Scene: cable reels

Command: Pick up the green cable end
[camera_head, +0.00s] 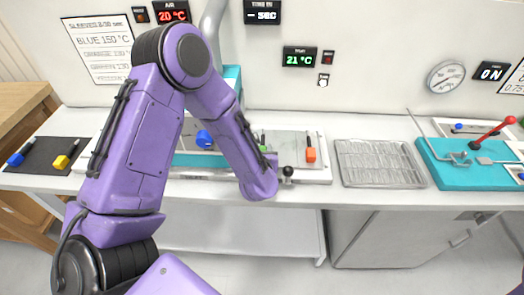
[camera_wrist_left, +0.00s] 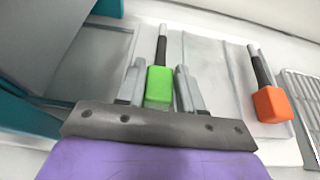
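The green cable end (camera_wrist_left: 159,86) is a green block with a dark and grey stem, on a pale surface. In the head view only a sliver of green (camera_head: 263,138) shows beside my purple left arm. My left gripper (camera_wrist_left: 159,70) has its two grey fingers apart, one on each side of the green block. A thin gap seems to show on the left; contact on the right is unclear. In the head view my wrist hides the fingers. My right gripper is out of view.
An orange cable end (camera_head: 310,154) lies just right of the green one and also shows in the wrist view (camera_wrist_left: 271,104). A blue one (camera_head: 204,139) lies to the left. A wire rack (camera_head: 380,163) and a teal fixture with a red lever (camera_head: 470,172) stand further right.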

